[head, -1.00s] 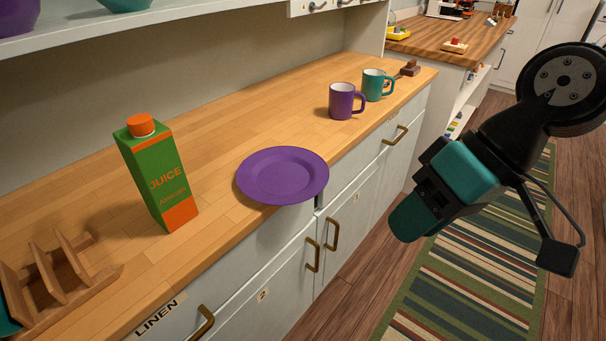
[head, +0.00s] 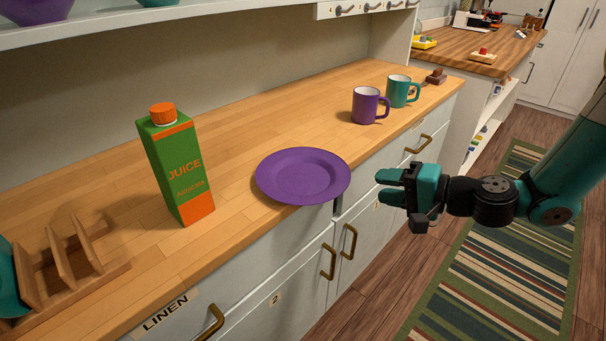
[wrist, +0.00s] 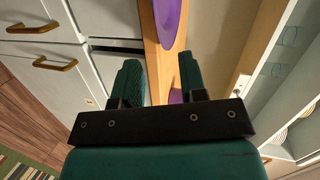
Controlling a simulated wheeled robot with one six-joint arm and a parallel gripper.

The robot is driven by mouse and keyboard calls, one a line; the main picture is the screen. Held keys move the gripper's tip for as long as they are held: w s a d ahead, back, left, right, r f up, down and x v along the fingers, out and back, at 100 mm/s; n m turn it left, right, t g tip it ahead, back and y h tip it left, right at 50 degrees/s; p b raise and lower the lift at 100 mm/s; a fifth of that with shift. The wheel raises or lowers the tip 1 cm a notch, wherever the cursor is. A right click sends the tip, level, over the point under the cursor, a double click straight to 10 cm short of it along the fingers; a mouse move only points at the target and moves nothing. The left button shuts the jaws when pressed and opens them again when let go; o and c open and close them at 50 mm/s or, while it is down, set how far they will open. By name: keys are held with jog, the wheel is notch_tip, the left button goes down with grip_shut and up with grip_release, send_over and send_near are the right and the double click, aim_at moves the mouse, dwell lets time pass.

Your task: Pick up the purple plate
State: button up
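The purple plate (head: 302,176) lies flat on the wooden counter at its front edge, with its rim reaching slightly over the edge in the head view. In the wrist view part of the plate (wrist: 168,20) shows at the top, beyond the fingers. My gripper (head: 378,187) is just right of the plate, in front of the counter, with its fingers pointing toward the plate. The two fingers are apart and empty, and the gripper (wrist: 160,80) also shows open in the wrist view. It does not touch the plate.
A green juice carton (head: 178,165) stands left of the plate. A purple mug (head: 366,106) and a teal mug (head: 398,91) stand behind it to the right. A wooden rack (head: 65,262) is at the far left. Drawer and door handles (head: 349,242) stick out below the counter.

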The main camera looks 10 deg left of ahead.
aim_at(340, 181)
jog(key=x, duration=0.5)
jog(key=shift+a+p, duration=0.15)
jog(key=shift+p, duration=0.15)
jog(key=shift+p+x, duration=0.6)
jog(key=shift+x, duration=2.1)
jog(key=shift+s+f, duration=0.1)
grip_shut()
